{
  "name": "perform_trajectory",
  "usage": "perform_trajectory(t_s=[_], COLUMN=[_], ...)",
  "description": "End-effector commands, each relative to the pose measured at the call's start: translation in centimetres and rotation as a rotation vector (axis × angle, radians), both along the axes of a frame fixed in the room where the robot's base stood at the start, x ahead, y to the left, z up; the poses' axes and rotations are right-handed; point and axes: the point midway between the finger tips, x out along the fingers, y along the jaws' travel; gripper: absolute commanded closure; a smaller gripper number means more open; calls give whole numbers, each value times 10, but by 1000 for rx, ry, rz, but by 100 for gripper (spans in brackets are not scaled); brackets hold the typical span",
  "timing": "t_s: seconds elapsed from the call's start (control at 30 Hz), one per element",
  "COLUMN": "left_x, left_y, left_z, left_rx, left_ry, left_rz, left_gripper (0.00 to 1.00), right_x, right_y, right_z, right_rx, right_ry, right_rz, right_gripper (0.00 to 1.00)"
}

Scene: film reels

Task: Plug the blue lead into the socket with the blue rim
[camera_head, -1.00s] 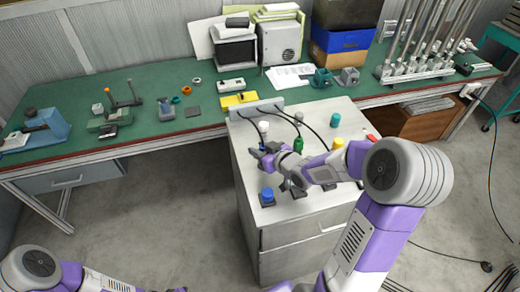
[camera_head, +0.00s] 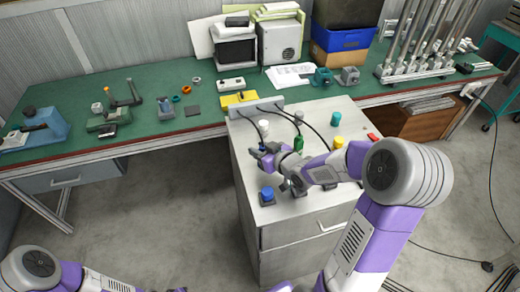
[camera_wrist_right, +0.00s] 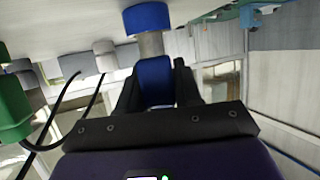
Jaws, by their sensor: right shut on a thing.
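My right gripper (camera_head: 262,154) is low over the left side of the grey cabinet top (camera_head: 242,166). In the right wrist view its jaws (camera_wrist_right: 157,88) are shut on a blue block, seemingly the plug of the blue lead (camera_wrist_right: 156,82). A grey metal cylinder (camera_wrist_right: 150,45) lies in line beyond the plug, with a blue collar (camera_wrist_right: 147,17) at its far end by the cabinet top. I cannot tell whether plug and collar are joined. A separate blue knob (camera_head: 267,193) on a dark base stands nearer the cabinet front. My left gripper barely shows at the bottom edge.
A green plug (camera_head: 299,142) stands close beside the right gripper, and a white one (camera_head: 263,126) behind it. Dark cables run from a grey bar (camera_head: 268,106) at the back. Yellow (camera_head: 338,143) and teal (camera_head: 335,119) pieces stand to the right. The cabinet's front left is mostly clear.

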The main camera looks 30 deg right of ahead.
Motion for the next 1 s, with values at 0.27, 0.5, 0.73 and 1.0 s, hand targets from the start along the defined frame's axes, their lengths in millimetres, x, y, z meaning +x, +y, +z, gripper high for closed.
perform_trajectory(t_s=[0.27, 0.5, 0.73, 1.0], left_x=[0, 0, 0, 0], left_y=[0, 0, 0, 0], left_z=[-6, -9, -8, -1], left_rx=[0, 0, 0, 0], left_ry=[0, 0, 0, 0], left_rz=[0, 0, 0, 0], left_gripper=[57, 57, 57, 57], right_x=[0, 0, 0, -11], right_y=[0, 0, 0, -2], right_z=[-7, -10, -9, -3], right_rx=[0, 0, 0, 0], right_ry=[0, 0, 0, 1], right_rz=[0, 0, 0, -2], right_gripper=[97, 60, 56, 56])
